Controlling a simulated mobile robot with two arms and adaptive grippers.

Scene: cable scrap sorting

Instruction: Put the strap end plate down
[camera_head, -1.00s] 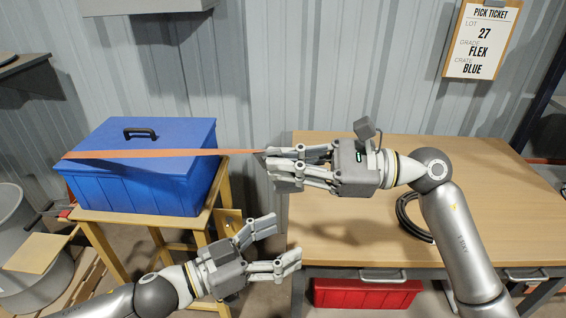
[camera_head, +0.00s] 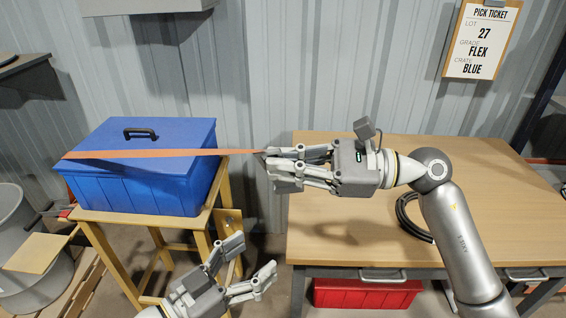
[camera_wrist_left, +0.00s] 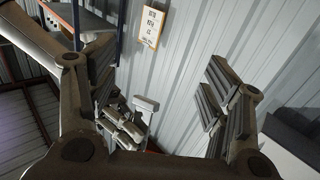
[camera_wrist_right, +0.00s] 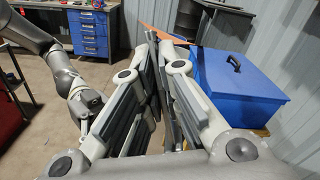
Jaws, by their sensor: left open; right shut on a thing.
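An orange strap (camera_head: 150,154) runs across the lid of the blue crate (camera_head: 140,185) to my right gripper (camera_head: 270,168). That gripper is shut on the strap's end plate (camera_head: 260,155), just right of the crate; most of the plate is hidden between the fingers. The strap also shows beyond the fingers in the right wrist view (camera_wrist_right: 158,30). My left gripper (camera_head: 255,261) is open and empty, low in the head view, below and right of the crate. In the left wrist view its fingers stand wide apart (camera_wrist_left: 165,105).
The crate stands on a wooden stand (camera_head: 160,219). A wooden-topped table (camera_head: 480,190) with a black cable coil (camera_head: 408,215) is at right, with a red bin (camera_head: 365,293) below. A pick ticket (camera_head: 481,40) hangs on the wall. Grey reels (camera_head: 15,215) stand at far left.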

